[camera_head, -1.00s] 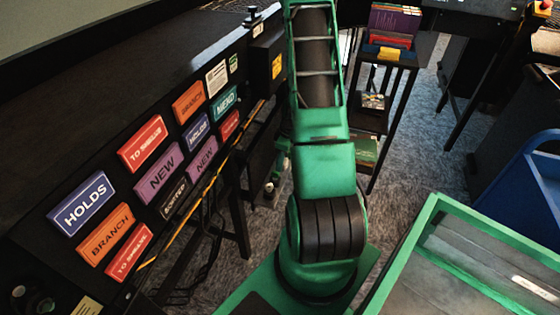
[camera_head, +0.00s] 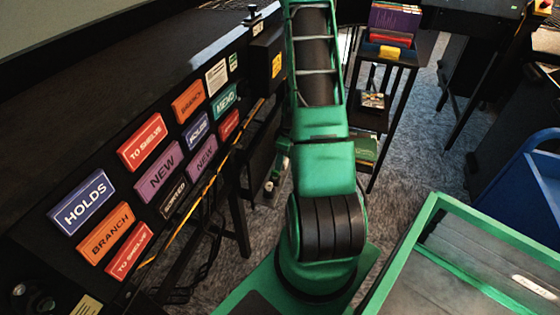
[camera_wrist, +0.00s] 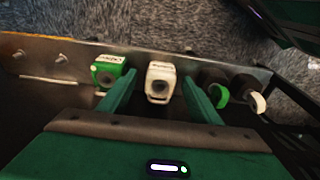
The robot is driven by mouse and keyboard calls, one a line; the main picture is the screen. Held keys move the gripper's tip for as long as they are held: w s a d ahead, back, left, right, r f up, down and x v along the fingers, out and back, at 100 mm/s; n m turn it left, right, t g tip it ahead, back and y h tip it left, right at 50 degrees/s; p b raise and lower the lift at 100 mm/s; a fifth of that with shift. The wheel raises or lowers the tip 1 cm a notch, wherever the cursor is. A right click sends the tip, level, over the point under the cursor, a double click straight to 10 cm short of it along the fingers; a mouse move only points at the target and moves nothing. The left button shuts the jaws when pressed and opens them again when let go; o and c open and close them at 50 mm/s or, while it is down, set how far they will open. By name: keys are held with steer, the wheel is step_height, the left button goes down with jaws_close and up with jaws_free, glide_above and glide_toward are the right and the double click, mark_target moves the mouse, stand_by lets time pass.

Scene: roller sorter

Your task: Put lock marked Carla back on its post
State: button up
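In the wrist view my gripper (camera_wrist: 158,80) is open, with its two green fingers apart. A white lock (camera_wrist: 161,78) shows between the fingertips, with visible gaps at its sides; I cannot tell how far beyond the tips it is. A green lock (camera_wrist: 111,72) with a small white label is just left of the left finger. The lettering on the locks is too small to read, so I cannot tell which is marked Carla. Two bare metal posts (camera_wrist: 61,58) stick out of the rail (camera_wrist: 38,46) at the left.
Right of the right finger are two dark round pieces, one with a green ring (camera_wrist: 219,94) and one with a white ring (camera_wrist: 257,102).

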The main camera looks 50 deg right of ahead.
step_height(320, 180, up, 11)
steer(key=s, duration=0.1)
steer(key=shift+s+d+f, duration=0.15)
steer(key=shift+s+d, duration=0.05)
steer(key=shift+d, duration=0.1)
stand_by(0.4)
